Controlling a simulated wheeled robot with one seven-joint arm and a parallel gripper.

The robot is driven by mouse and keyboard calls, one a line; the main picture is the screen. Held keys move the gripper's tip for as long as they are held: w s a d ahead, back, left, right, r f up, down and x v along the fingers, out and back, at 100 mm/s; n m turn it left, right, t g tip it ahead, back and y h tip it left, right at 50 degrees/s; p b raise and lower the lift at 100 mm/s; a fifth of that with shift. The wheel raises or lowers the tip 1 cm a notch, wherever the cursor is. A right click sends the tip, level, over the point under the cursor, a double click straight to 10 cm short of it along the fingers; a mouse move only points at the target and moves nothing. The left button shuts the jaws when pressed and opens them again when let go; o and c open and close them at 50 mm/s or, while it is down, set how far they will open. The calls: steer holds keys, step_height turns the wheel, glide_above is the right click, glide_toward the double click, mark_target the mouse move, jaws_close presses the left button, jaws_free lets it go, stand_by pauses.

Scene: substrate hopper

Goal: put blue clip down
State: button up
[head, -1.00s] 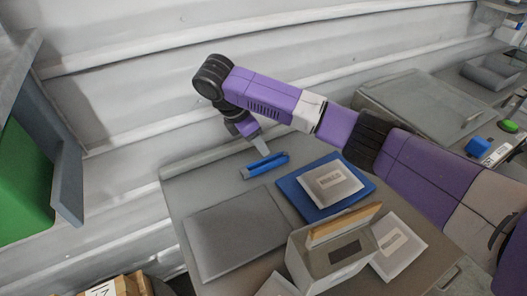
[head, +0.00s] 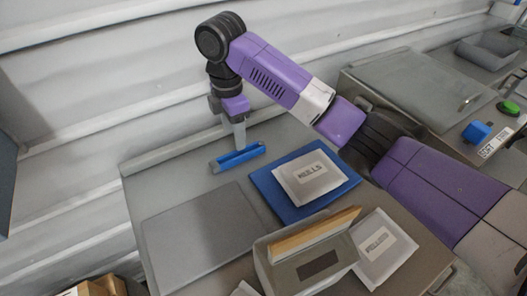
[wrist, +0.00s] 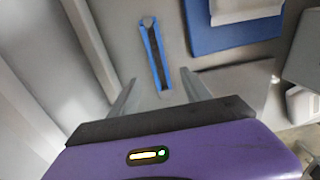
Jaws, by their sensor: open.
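The blue clip (head: 237,158) is a long, narrow blue piece with a dark middle, lying on the grey table top near its back edge. My gripper (head: 239,132) is over the clip, pointing down. In the wrist view the clip (wrist: 153,55) lies ahead of the two spread fingers of my gripper (wrist: 157,90), with its near end between their tips. The jaws are open and hold nothing. In the head view the fingers overlap the clip's back side, so I cannot tell whether they touch it.
A blue mat (head: 262,182) with a white packet labelled HULLS (head: 316,178) is right of the clip. A flat grey panel (head: 200,235) lies in front. A grey box (head: 300,262) with a wooden piece and another packet (head: 383,247) stand at the front right.

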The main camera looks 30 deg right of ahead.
mark_target(238, 157)
steer(key=f, duration=0.1)
steer(key=d+f, duration=0.1)
steer(key=shift+f, duration=0.3)
steer(key=f, duration=0.5)
steer(key=shift+w+a, duration=0.1)
steer(key=shift+a, duration=0.1)
jaws_close()
